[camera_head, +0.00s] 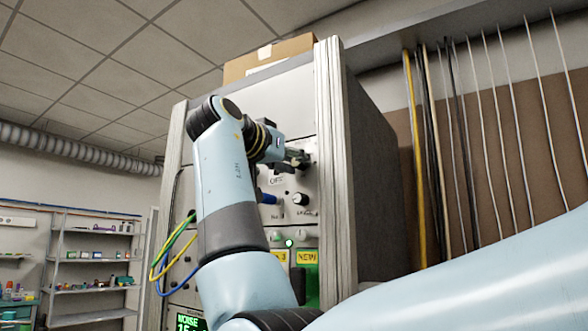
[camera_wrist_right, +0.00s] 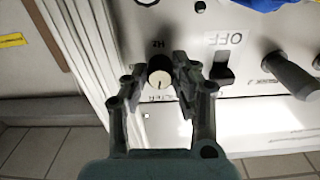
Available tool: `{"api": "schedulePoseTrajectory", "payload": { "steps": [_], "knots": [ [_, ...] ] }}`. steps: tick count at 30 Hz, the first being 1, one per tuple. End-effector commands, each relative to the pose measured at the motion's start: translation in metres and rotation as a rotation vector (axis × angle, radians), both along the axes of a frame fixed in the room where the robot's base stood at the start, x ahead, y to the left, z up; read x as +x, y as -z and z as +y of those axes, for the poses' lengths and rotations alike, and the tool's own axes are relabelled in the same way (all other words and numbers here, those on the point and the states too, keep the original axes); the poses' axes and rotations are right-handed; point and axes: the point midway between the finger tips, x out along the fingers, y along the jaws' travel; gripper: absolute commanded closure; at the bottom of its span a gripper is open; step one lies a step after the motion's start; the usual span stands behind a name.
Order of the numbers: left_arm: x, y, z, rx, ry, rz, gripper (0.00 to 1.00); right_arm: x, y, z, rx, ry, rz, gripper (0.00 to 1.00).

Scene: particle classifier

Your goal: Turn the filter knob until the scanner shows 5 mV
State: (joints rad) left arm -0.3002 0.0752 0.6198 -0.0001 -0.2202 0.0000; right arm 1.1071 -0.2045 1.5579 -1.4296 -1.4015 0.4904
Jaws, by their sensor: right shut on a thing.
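The filter knob (camera_wrist_right: 160,78) is a small dark knob with a cream face, below an "Hz" mark in the right wrist view. My right gripper (camera_wrist_right: 160,72) is shut on it, with one dark finger on each side. In the head view my right gripper (camera_head: 298,158) is at the upper right of the rack's panel, and the knob is hidden there. A green display (camera_head: 191,322) at the bottom edge reads "NOISE" above a cut-off number starting with 15. I cannot read a value in mV. My left gripper is not in view.
Just below the gripper in the head view are an OFF switch (camera_head: 277,181) and a black knob (camera_head: 300,199). Yellow and green cables (camera_head: 165,255) hang at the rack's left. A cardboard box (camera_head: 270,56) sits on top.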

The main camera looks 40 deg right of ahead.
Motion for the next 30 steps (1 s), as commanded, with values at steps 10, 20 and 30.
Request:
{"api": "schedulePoseTrajectory", "payload": {
  "steps": [10, 20, 30],
  "knots": [
    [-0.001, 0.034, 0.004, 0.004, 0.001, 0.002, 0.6, 0.0, 0.004, -0.001, 0.111, 0.001, -0.268, 1.0],
    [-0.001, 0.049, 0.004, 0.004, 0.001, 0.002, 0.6, 0.001, 0.001, 0.0, 0.19, 0.0, -0.461, 1.0],
    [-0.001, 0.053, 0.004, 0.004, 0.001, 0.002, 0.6, 0.001, 0.0, 0.0, 0.223, -0.001, -0.538, 1.0]
  ]
}}
